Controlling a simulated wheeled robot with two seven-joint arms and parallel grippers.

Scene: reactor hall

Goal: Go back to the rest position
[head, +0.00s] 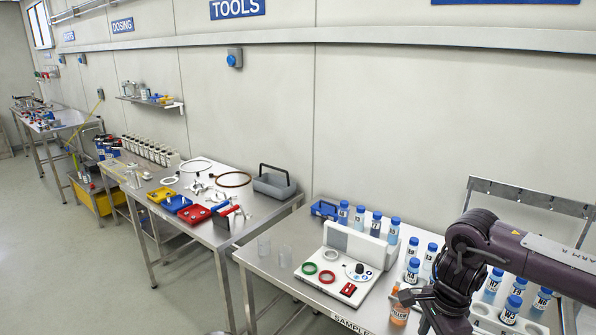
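My dark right arm comes in from the right over the sample table, bent at the elbow. My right gripper (440,312) is low at the bottom edge of the head view, and its fingertips are not clearly visible, so I cannot tell whether it is open or holds anything. A small bottle with orange contents (400,309) stands just left of it; I cannot tell whether they touch. My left gripper is not in view.
A tools table (205,232) with coloured trays stands to the left. The floor at far left is clear.

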